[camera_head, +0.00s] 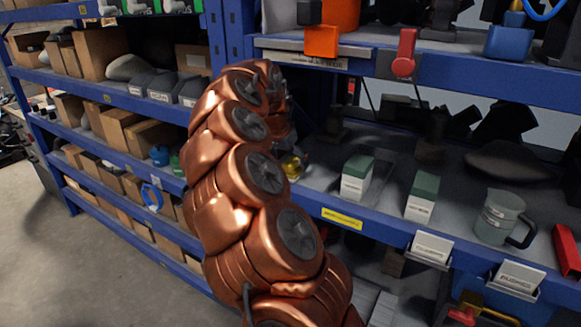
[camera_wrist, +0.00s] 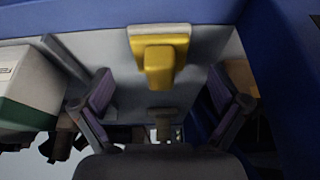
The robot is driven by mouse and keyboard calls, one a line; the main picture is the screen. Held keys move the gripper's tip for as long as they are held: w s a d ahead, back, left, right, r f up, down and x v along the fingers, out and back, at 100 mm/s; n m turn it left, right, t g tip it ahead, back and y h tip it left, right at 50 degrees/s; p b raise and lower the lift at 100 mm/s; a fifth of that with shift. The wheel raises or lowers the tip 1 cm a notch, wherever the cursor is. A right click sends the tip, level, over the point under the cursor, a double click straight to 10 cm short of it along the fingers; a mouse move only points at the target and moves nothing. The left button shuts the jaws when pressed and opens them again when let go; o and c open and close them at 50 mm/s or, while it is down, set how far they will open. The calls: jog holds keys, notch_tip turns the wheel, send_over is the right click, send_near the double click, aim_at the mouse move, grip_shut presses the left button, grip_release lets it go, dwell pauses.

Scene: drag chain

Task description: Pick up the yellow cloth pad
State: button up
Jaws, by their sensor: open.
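The yellow cloth pad (camera_wrist: 163,58) shows in the wrist view at the top centre, as a yellow block with a paler flat strip along its top edge. It rests on a grey shelf surface. My gripper (camera_wrist: 161,100) is open, with its two purple-lined fingers apart to the left and right. The pad lies ahead of the gap between them, with nothing held. In the head view a small yellow patch (camera_head: 291,166) shows beside my copper arm, on the middle shelf. My arm hides most of the gripper there.
Two green-and-white boxes (camera_head: 357,177) (camera_head: 422,196) stand right of my arm; one white-and-green box (camera_wrist: 30,88) shows close at left in the wrist view. A grey-green mug (camera_head: 499,217) is farther right. The blue shelf edge (camera_head: 390,245) and upper shelf (camera_head: 480,88) bound the space.

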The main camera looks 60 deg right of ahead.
aim_at(289, 162)
jog(key=shift+p+x, duration=0.55)
jog(key=shift+x, duration=1.1)
jog(key=shift+c, duration=0.3)
jog(key=c, duration=1.2)
